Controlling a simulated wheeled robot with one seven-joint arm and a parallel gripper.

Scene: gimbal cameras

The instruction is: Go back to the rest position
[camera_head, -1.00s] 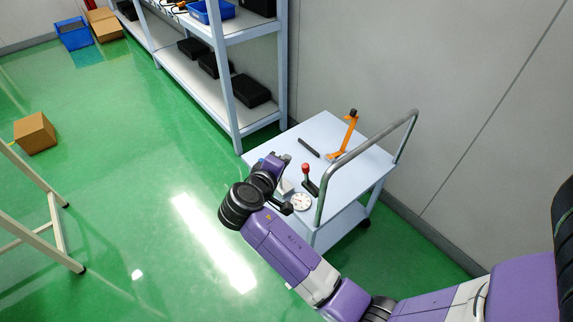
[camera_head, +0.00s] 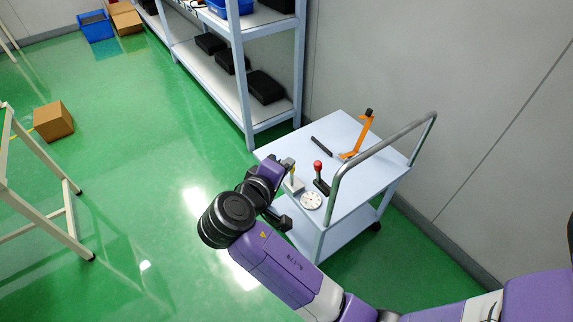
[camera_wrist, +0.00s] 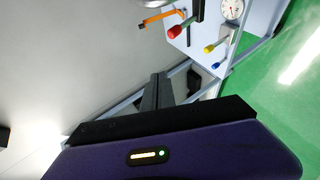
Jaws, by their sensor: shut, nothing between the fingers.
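My gripper (camera_head: 287,163) is at the end of my purple arm, by the left edge of the white cart (camera_head: 368,183) in the head view. In the wrist view my gripper's black fingers (camera_wrist: 156,90) are together with nothing between them. On the cart top are an orange tool (camera_head: 361,136), a dark rod (camera_head: 321,147), a red-knobbed lever (camera_head: 319,174) and a white round dial (camera_head: 311,201). A small object with a yellow tip (camera_wrist: 210,48) shows in the wrist view; my gripper partly hides it in the head view.
The cart's grey rail handle (camera_head: 375,140) rises along its right side. A shelf rack (camera_head: 246,93) stands behind, with black boxes on its lower level. A cardboard box (camera_head: 53,121) and a cream frame (camera_head: 50,222) are at left. Green floor is clear between.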

